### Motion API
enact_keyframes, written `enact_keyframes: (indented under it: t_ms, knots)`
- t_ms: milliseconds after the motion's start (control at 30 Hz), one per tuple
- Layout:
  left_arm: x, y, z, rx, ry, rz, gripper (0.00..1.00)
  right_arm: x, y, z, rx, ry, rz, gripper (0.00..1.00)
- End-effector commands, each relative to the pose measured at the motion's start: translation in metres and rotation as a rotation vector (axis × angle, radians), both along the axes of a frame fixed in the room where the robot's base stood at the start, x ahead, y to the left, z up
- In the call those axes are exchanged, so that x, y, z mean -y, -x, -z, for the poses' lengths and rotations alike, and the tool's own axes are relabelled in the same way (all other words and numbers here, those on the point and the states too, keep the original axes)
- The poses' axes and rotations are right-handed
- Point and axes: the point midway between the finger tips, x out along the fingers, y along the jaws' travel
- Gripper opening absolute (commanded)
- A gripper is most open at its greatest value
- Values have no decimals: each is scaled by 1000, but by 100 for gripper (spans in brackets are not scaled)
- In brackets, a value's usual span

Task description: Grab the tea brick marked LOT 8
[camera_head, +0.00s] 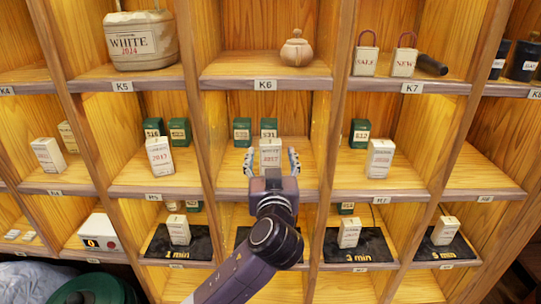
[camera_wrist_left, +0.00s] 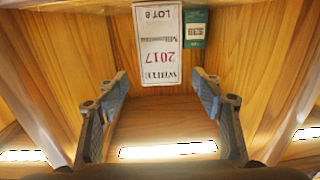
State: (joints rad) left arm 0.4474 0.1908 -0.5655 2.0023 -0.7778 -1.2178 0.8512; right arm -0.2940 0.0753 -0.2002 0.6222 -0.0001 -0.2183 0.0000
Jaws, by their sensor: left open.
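The white tea brick marked LOT 8 (camera_wrist_left: 158,43) shows upside down in the left wrist view, with "WHITE" and a red "2017" on its face. In the head view a white brick (camera_head: 270,153) stands upright on the middle shelf below K6, partly hidden by my gripper. My left gripper (camera_head: 271,161) is open in front of it, one finger toward each side. In the left wrist view the brick lies beyond the gap between the fingertips (camera_wrist_left: 160,82), and nothing is held. My right gripper is not in view.
Two small green boxes (camera_head: 242,131) (camera_head: 269,128) stand behind the brick; one shows beside it in the wrist view (camera_wrist_left: 195,27). Wooden dividers (camera_head: 204,150) bound the compartment. Similar white bricks stand in neighbouring compartments, at left (camera_head: 160,156) and right (camera_head: 380,158).

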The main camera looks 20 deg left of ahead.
Motion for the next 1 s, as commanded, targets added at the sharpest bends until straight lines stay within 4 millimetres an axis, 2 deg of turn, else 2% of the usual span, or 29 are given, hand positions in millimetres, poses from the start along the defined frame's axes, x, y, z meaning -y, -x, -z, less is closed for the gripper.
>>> enact_keyframes:
  t_ms: [33,100,200,333,567,1000]
  knots:
    - [-4,-8,-7,0,-5,-3,61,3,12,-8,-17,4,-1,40]
    - [-8,-18,-10,0,-6,-3,61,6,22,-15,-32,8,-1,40]
    - [-11,-31,-8,-1,-5,-1,61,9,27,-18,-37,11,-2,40]
    - [-15,-40,-5,-2,-3,0,61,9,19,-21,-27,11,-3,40]
    - [-15,-41,-4,-1,0,1,61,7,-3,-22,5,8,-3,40]
    - [-15,-41,-4,-1,-1,1,14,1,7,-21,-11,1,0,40]
